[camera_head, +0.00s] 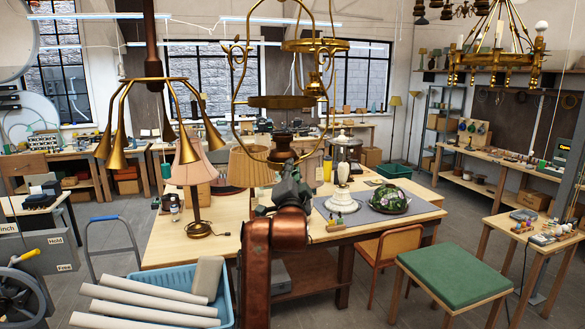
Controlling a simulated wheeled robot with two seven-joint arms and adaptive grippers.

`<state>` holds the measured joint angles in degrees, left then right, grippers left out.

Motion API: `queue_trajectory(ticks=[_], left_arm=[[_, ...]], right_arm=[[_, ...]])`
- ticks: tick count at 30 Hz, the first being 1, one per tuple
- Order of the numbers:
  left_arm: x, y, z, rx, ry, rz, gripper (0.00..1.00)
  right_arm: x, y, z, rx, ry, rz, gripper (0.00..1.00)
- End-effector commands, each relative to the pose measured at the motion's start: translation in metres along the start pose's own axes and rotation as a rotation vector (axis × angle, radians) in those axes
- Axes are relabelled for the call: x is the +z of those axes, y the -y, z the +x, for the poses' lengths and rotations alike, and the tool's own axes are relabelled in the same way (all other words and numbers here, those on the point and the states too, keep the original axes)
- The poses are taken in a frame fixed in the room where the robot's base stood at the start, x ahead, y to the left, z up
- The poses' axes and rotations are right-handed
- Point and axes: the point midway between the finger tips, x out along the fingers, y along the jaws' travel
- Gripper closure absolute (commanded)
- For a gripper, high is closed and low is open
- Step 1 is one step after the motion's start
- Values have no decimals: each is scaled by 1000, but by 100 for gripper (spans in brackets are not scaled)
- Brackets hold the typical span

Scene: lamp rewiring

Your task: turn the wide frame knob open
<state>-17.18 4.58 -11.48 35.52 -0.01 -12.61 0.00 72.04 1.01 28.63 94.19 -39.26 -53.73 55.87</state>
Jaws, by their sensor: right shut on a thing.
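A wide brass hanging lamp frame (236,92) with scrolled side arms hangs at the upper centre. A dark knob (283,146) sits at its bottom end. My right arm rises from the bottom centre, and its dark gripper (289,168) is directly below the knob, seen from behind. It appears shut on the knob; the fingers' contact is mostly hidden by the gripper itself. How far the knob is turned cannot be told. My left gripper is not in view.
A brass multi-arm fixture (155,82) hangs left of the frame, and a ring chandelier (494,58) hangs at the right. Below are a wooden worktable (170,245) with lamps, a blue crate (150,276) of white tubes, and a green-topped bench (455,265). A winch (22,290) stands at lower left.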

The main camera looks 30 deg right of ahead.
Motion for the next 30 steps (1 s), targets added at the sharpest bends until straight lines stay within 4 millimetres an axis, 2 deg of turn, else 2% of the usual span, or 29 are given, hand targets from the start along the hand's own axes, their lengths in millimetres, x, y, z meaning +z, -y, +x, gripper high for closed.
queue_trajectory(ticks=[12,30], left_arm=[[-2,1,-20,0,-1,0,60],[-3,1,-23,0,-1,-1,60]], right_arm=[[-1,1,0,98,1,239,100],[-1,-1,0,123,-1,301,100]])
